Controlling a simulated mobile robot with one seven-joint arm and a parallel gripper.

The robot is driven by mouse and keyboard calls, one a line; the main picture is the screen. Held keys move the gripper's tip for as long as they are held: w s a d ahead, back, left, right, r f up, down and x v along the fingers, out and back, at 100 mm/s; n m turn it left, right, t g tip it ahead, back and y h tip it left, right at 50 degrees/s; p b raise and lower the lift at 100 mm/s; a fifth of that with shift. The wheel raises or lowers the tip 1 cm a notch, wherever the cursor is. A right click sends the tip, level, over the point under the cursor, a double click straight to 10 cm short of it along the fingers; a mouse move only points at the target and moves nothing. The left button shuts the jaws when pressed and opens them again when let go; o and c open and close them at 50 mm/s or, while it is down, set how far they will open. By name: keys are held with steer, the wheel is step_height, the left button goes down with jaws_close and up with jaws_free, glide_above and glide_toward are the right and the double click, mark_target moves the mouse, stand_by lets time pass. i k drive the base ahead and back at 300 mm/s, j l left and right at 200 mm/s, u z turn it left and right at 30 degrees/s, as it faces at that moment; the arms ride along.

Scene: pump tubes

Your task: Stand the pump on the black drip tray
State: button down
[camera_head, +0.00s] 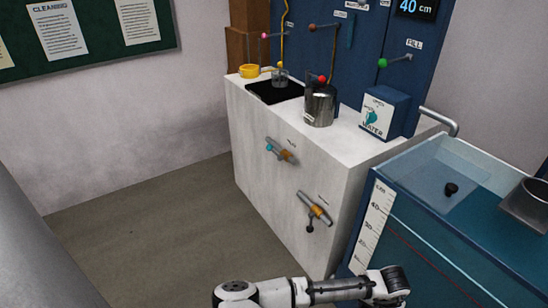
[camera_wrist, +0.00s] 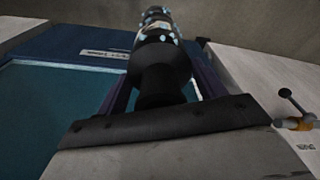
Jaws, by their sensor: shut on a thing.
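The black drip tray (camera_head: 262,95) lies flat on top of the white cabinet, toward its left end. A small clear vessel stands at its back edge.
A metal can (camera_head: 320,107) stands right of the tray, near a blue water box (camera_head: 385,112). A yellow ring-shaped thing (camera_head: 249,71) sits at the left. The blue tank (camera_head: 440,255) is at right, with a metal vessel (camera_head: 530,205). Valve handles (camera_head: 315,208) stick out of the cabinet's front.

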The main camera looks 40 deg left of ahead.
mark_target(275, 96)
steer(key=i+j, duration=0.1)
steer(key=j, duration=0.45)
steer(key=i+j, duration=0.15)
steer(key=j, duration=0.35)
steer(key=i+j, duration=0.1)
steer(key=j, duration=0.45)
steer(key=i+j, duration=0.1)
steer(key=j, duration=0.4)
steer(key=i+j, duration=0.1)
steer(key=j, duration=0.45)
steer(key=i+j, duration=0.15)
steer(key=j, duration=0.35)
steer(key=z, duration=0.05)
